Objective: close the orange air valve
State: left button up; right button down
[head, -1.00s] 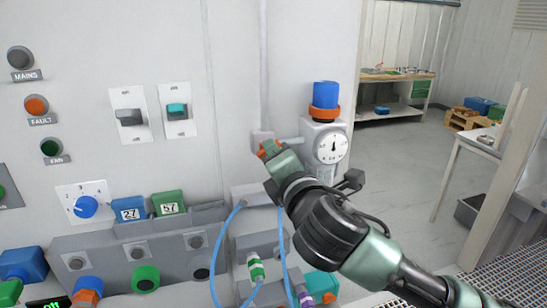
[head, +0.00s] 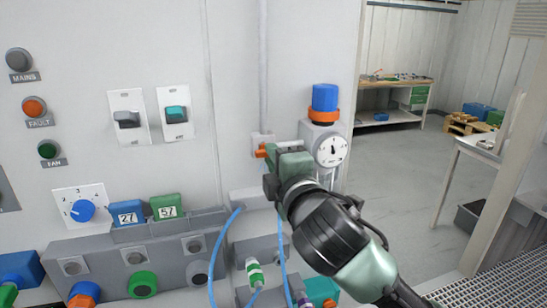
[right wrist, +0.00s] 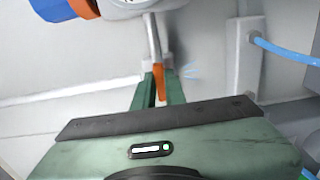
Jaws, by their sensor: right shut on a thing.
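The orange valve handle (head: 262,151) shows in the head view at the pipe beside the round gauge, partly hidden by my right gripper (head: 278,156). In the right wrist view, the orange handle (right wrist: 160,86) stands between the green fingers of my right gripper (right wrist: 159,90), which is shut on it. The handle joins a grey metal pipe (right wrist: 152,38) running toward the gauge unit. Pale blue streaks show next to the valve in the right wrist view. My left gripper is out of view.
The gauge (head: 330,149) with its blue-and-orange top (head: 325,97) is close to the right of my gripper. Blue hoses (head: 222,250) hang below. Switches and a dial (head: 83,210) are on the panel at left. Open floor lies at right.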

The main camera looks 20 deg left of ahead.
dwell(0.3)
jog(key=c, duration=1.5)
grip_release()
jog(key=shift+o, duration=0.2)
jog(key=b+v, duration=0.2)
jog(key=v, duration=0.5)
jog(key=shift+s+d+b, duration=0.25)
jog(key=shift+s+b, duration=0.05)
jog(key=shift+b, duration=0.1)
